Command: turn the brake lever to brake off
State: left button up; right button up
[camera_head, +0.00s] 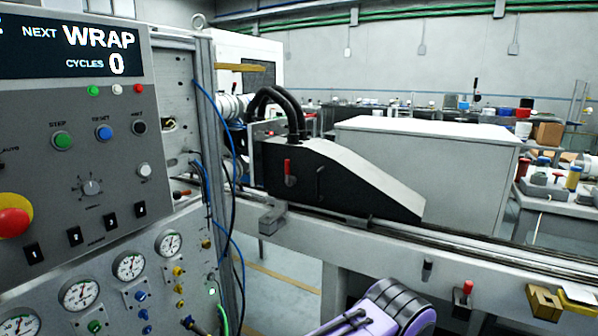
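A small lever with a red grip (288,168) stands upright on the side of the dark, sloping machine housing in the middle of the view. A second short red-topped handle (467,288) sits on the front of the grey rail beam at the lower right. No brake marking is readable, so I cannot tell which of them is the brake lever. A purple and dark grey part of my own arm shows at the bottom centre, below the beam. Neither of my grippers shows, and nothing is seen touching either handle.
A control panel (60,125) with buttons, a red emergency knob (14,223) and pressure gauges (130,266) fills the left side. Its display reads NEXT WRAP, CYCLES 0. A brass-coloured block (544,301) is on the beam at the right. Black hoses (290,105) rise behind the housing.

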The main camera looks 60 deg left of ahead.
aim_at(287, 172)
jog(key=u, duration=0.35)
jog(key=i, duration=0.85)
jog(key=u, duration=1.55)
jog(key=i, duration=0.7)
jog(key=u, duration=0.55)
jog(key=k, duration=0.5)
jog(key=z, duration=1.3)
jog(key=i, duration=0.65)
jog(key=u, duration=0.05)
